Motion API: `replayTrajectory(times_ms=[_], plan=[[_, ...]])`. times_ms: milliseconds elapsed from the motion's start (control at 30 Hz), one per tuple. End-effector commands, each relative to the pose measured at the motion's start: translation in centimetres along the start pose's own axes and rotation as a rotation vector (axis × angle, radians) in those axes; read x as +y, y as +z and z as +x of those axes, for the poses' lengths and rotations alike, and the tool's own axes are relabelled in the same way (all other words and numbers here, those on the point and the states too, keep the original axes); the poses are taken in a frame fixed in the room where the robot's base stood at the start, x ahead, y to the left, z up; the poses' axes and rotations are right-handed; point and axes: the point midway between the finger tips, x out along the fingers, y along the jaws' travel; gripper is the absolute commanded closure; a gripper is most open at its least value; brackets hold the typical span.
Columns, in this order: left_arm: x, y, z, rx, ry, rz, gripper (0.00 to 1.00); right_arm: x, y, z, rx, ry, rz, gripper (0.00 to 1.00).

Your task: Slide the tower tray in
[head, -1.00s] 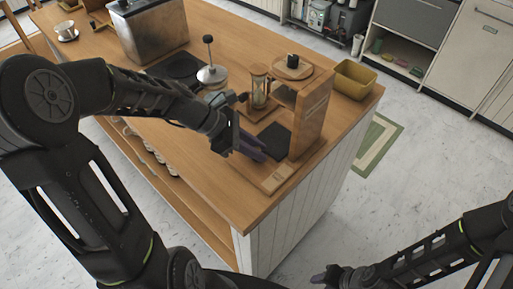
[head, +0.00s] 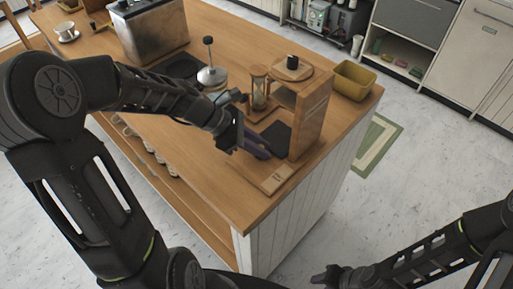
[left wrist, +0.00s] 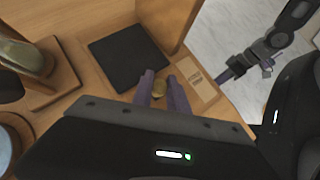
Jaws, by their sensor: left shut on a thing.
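The wooden tower (head: 312,118) stands upright near the cart's right corner. Its flat black tray (head: 278,138) lies low at the tower's foot and also shows in the left wrist view (left wrist: 128,55). My left gripper (head: 258,148) is low at the tray's near edge. In the left wrist view its purple fingers (left wrist: 160,91) are shut on a small round brass knob (left wrist: 159,87) at that edge. My right gripper (head: 325,278) is at the bottom of the head view, away from the cart; its finger state is unclear.
An hourglass-like glass stand (head: 259,88) is close behind the tray. A wooden plate with lettering (head: 277,179) lies in front of the tower.

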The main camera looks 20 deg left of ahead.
Motion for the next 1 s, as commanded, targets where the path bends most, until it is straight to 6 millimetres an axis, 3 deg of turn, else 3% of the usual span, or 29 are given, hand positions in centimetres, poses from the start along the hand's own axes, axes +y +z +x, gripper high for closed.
replayTrajectory(times_ms=[133, 400, 433, 700, 1000], plan=[[1.6, 1.3, 1.0, -0.001, 0.001, 0.001, 1.0, -0.2, 0.1, -0.6, -0.001, 0.002, 0.001, 0.64], [1.9, 1.4, 1.2, -0.001, 0.006, 0.001, 1.0, -0.1, 0.1, -0.5, -0.002, 0.002, 0.001, 0.64], [1.9, 1.4, 1.2, -0.002, 0.006, 0.001, 0.8, -0.1, 0.1, -0.5, -0.002, 0.002, 0.001, 0.64], [1.8, 1.3, 1.2, -0.001, 0.004, 0.001, 0.59, -0.1, 0.1, -0.5, -0.002, 0.002, 0.001, 0.64], [1.8, 1.3, 1.0, 0.0, 0.003, 0.001, 0.59, -0.1, 0.1, -0.5, -0.002, 0.002, 0.001, 0.64]])
